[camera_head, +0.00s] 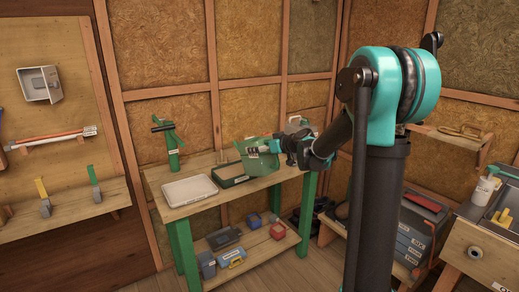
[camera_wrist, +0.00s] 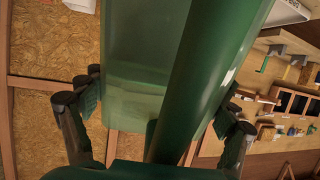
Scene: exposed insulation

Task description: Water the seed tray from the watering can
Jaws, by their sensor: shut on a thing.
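The green watering can (camera_head: 258,163) is above the right part of the bench, tilted, with a small pale label on it. My gripper (camera_head: 277,146) is shut on it from the right. In the wrist view the can (camera_wrist: 135,75) fills the middle, between the pads of my gripper (camera_wrist: 160,108). A dark green tray (camera_head: 231,182), which looks like the seed tray, sits on the bench just below and left of the can. The can hides part of its right end. I cannot see the spout's tip clearly or any water.
A shallow white tray (camera_head: 188,190) lies at the bench's left front. A green upright tool (camera_head: 170,141) stands behind it. The wooden bench (camera_head: 165,174) has a lower shelf with blue and red boxes.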

